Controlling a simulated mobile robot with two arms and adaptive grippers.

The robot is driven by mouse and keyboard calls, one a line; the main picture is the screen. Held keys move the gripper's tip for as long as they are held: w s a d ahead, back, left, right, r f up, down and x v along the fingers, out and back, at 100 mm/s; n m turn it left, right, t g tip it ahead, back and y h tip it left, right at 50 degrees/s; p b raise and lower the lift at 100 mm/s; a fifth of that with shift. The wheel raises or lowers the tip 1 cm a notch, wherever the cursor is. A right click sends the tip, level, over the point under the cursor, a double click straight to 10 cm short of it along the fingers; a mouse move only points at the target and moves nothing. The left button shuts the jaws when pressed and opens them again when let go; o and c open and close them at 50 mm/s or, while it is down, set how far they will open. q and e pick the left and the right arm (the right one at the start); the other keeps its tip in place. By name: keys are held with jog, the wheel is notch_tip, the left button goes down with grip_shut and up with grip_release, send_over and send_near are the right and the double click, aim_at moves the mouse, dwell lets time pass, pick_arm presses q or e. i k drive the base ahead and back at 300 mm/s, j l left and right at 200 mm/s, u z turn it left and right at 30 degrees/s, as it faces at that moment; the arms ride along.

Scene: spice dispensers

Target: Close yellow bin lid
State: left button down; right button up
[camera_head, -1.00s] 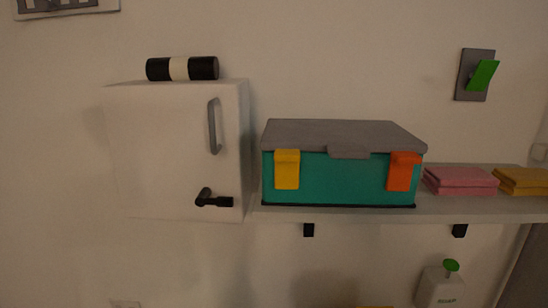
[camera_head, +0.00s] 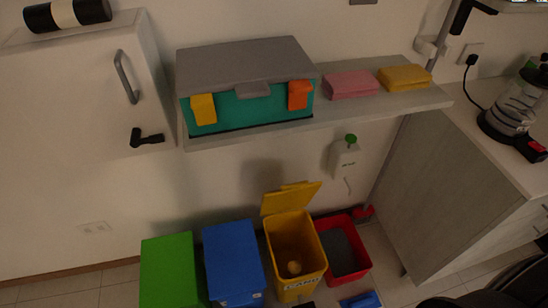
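The yellow bin (camera_head: 303,281) stands on the floor between a blue bin and a red bin. Its yellow lid (camera_head: 290,199) is raised and tilted back toward the wall, so the bin is open at the top. A small roundish object (camera_head: 294,267) lies inside it. Dark lettering shows on the bin's front, only partly readable. Neither of my grippers can be made out in this view.
The blue bin (camera_head: 233,262) and green bin (camera_head: 168,270) have covered tops. The red bin (camera_head: 363,263) is open. Above is a shelf (camera_head: 425,99) with a teal toolbox (camera_head: 250,104). A grey cabinet (camera_head: 440,180) stands right. A blue object (camera_head: 361,300) lies on the floor.

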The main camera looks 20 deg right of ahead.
aim_at(293, 196)
jog(key=k+j, duration=0.3)
jog(key=k, duration=0.15)
jog(key=k+j, duration=0.55)
jog(key=k, duration=0.3)
